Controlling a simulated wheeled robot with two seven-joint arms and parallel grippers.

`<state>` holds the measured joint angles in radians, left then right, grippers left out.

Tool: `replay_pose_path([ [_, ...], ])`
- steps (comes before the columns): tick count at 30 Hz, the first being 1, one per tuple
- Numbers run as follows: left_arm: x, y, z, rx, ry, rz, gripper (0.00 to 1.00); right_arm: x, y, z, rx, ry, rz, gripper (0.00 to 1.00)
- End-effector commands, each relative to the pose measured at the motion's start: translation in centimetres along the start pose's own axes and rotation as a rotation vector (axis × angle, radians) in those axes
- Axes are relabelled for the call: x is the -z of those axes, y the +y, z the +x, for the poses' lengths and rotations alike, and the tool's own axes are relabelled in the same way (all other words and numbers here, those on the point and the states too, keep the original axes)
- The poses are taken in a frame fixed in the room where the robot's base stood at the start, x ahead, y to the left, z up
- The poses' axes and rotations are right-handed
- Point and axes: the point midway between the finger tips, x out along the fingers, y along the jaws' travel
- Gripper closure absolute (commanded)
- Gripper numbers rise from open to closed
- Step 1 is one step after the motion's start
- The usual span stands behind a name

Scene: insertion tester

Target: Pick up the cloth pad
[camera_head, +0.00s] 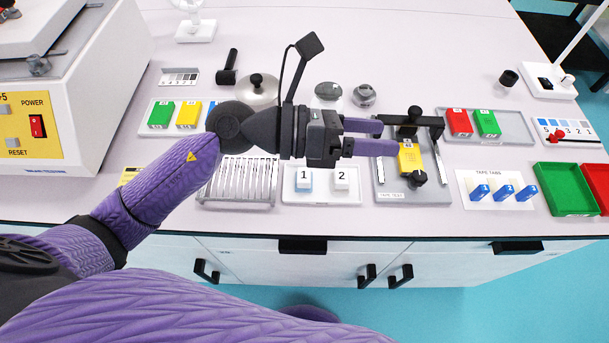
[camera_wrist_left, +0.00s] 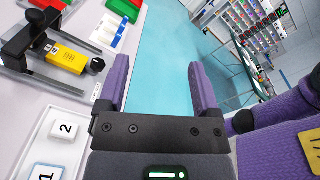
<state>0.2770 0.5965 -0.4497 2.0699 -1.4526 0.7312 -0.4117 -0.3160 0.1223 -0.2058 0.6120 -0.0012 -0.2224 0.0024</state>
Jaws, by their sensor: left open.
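My left gripper (camera_head: 388,137) is open with nothing between its fingers. It is above the bench, pointing right, over the tape test fixture's side; in the left wrist view its fingers (camera_wrist_left: 159,78) point towards the floor past the bench edge. A white tray (camera_head: 318,198) below it holds a bluish-white pad marked 1 (camera_head: 304,180) and a white pad marked 2 (camera_head: 341,178). Pad 2 (camera_wrist_left: 64,130) and pad 1 (camera_wrist_left: 46,173) also show at the lower left of the left wrist view. I cannot tell which is the cloth pad. My right gripper is not in view.
The tape test fixture (camera_head: 386,188) holds a yellow block (camera_head: 410,158) under a black bridge. A ribbed rack (camera_head: 238,182) stands left of the tray. Blue tape tabs (camera_head: 503,192) and a green bin (camera_head: 567,190) lie to the right. The bench's front edge is close.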

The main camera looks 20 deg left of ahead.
Motion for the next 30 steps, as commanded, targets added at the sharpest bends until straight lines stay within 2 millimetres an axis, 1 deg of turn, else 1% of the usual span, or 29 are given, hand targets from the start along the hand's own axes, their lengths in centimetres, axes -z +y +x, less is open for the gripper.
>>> replay_pose_path([
  [1,2.2,1.7,-0.8,-0.04,0.236,0.163,0.18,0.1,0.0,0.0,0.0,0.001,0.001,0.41],
  [2,3.7,2.9,-1.9,-0.069,0.387,0.248,0.18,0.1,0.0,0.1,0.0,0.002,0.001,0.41],
  [3,5.0,4.7,-3.6,-0.114,0.57,0.336,0.18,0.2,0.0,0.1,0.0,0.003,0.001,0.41],
  [4,5.7,5.9,-5.0,-0.147,0.689,0.382,0.18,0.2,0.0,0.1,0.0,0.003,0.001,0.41],
  [6,6.4,8.0,-8.1,-0.215,0.902,0.446,0.18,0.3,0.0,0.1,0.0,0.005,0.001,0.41],
  [8,6.6,9.0,-9.9,-0.254,1.014,0.467,0.18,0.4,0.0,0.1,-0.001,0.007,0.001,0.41],
  [9,6.9,9.4,-10.5,-0.269,1.057,0.472,0.18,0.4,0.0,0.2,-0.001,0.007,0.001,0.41],
  [11,7.8,10.2,-10.6,-0.276,1.085,0.474,0.18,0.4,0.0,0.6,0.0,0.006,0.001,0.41],
  [13,9.1,10.8,-9.9,-0.275,1.088,0.473,0.18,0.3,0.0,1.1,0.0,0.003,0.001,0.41],
  [17,10.5,11.7,-8.9,-0.274,1.084,0.472,0.18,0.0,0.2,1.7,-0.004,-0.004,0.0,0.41],
  [21,12.9,13.2,-7.7,-0.272,1.081,0.469,0.18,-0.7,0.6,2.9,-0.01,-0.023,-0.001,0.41],
  [24,14.1,14.0,-7.0,-0.273,1.081,0.471,0.18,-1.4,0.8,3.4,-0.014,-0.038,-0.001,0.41],
  [27,14.5,14.2,-6.7,-0.274,1.081,0.472,0.18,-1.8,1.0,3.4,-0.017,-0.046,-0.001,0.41],
  [30,14.3,14.2,-6.7,-0.275,1.081,0.474,0.18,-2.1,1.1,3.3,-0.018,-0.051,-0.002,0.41],
])
